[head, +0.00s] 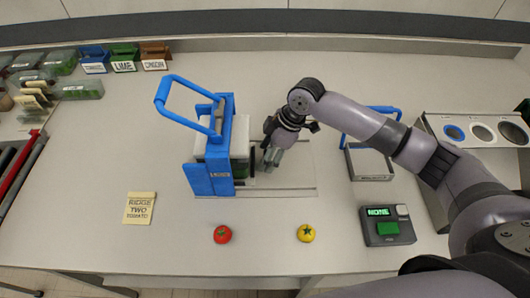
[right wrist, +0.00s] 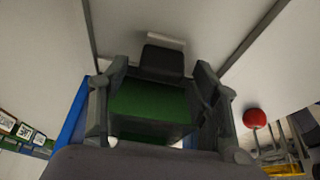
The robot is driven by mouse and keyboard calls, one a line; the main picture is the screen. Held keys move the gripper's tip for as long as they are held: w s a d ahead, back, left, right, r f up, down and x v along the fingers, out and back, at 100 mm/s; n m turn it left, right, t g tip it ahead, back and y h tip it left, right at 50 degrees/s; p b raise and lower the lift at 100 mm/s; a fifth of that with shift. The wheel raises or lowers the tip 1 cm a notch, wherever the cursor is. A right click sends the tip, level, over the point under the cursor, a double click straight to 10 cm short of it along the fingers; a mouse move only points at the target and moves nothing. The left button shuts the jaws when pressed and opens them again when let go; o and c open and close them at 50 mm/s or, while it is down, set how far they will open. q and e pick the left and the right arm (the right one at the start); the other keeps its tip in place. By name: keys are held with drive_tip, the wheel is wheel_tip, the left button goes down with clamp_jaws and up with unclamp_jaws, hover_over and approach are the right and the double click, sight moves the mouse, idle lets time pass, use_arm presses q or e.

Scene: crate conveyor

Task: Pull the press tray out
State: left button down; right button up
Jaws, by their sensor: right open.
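The press (head: 221,172) stands left of centre in the head view, with a blue frame and a raised blue handle (head: 176,100). Its tray is mostly hidden inside; a dark green part (head: 240,170) shows at its right opening. My right gripper (head: 268,158) is open just right of that opening, low over the table. In the right wrist view a dark block (right wrist: 163,60) lies ahead between the open fingers, with a green surface (right wrist: 150,103) below it. I cannot tell whether the fingers touch anything. My left gripper is out of view.
Pale track strips (head: 285,191) run right from the press. A red tomato (head: 222,234) and a yellow one (head: 306,233) lie in front. A note (head: 140,208), a display box (head: 388,226), a blue-handled device (head: 369,163) and a holed stand (head: 455,133) are around.

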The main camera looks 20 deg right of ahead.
drive_tip(key=shift+a+f, duration=0.15)
drive_tip(key=shift+f, duration=0.25)
drive_tip(key=shift+c, duration=0.2)
clamp_jaws()
idle(0.4)
